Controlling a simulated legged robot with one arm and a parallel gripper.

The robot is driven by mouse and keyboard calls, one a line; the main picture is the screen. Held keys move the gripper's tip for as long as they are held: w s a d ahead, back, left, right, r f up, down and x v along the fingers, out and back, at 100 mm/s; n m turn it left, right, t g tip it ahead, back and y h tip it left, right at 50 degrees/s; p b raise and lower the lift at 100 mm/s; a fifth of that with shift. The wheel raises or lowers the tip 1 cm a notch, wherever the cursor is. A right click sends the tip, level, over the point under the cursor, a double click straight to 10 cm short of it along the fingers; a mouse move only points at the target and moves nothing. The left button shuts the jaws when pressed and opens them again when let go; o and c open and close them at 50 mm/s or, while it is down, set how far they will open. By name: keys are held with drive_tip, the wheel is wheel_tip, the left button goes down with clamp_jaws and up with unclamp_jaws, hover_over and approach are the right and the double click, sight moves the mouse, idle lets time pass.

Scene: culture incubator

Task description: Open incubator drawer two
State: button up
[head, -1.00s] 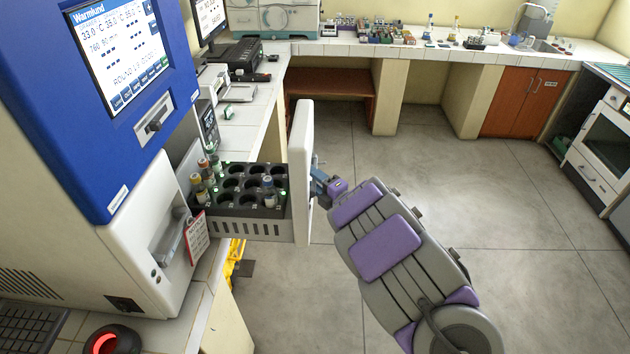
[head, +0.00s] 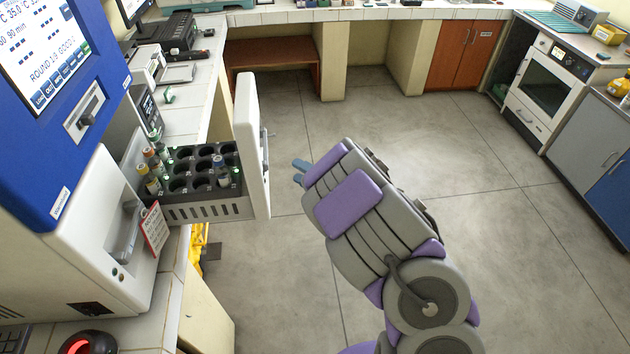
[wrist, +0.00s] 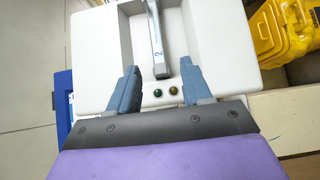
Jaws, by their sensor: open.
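The open drawer's white front panel (head: 250,150) stands well out from the incubator (head: 75,205) in the head view. Behind it is a black rack (head: 205,205) with round holes and a few capped vials. In the wrist view the white front (wrist: 105,60) carries an upright grey handle (wrist: 155,40) marked 2, with a green and an amber light below it. My gripper (head: 300,171) is open and empty, a short way to the right of the front in the head view. In the wrist view its fingers (wrist: 158,70) are spread to either side of the handle's lower end, apart from it.
Another closed white front with a handle (head: 128,232) and a hanging card (head: 155,228) is nearer me. A white tiled counter (head: 195,100) runs behind the drawer. Yellow equipment (head: 199,245) sits below. The floor (head: 510,230) to the right is clear.

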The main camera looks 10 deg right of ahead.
drive_tip(key=shift+v, duration=2.15)
drive_tip(key=w+d+r+m+h, duration=0.3)
drive_tip(key=d+m+h, duration=0.4)
drive_tip(key=d+h, duration=0.25)
drive_tip(key=s+d+r+m+g+h, duration=0.4)
drive_tip(key=s+d+m+h, duration=0.25)
drive_tip(key=s+m, duration=0.2)
drive_tip(key=s+a+m+g+y, duration=0.1)
drive_tip(key=s+a+m+g, duration=0.2)
drive_tip(key=s, duration=0.8)
drive_tip(key=s+a+r+m+g+y, duration=0.1)
drive_tip(key=s+a+m+g+y, duration=0.1)
drive_tip(key=s+a+m+g, duration=0.2)
drive_tip(key=s+a+r+m+g+y, duration=0.1)
drive_tip(key=s+a+m+g, duration=0.2)
drive_tip(key=s+a, duration=0.5)
drive_tip(key=s+g, duration=0.1)
drive_tip(key=s, duration=0.9)
drive_tip(key=shift+y, duration=0.3)
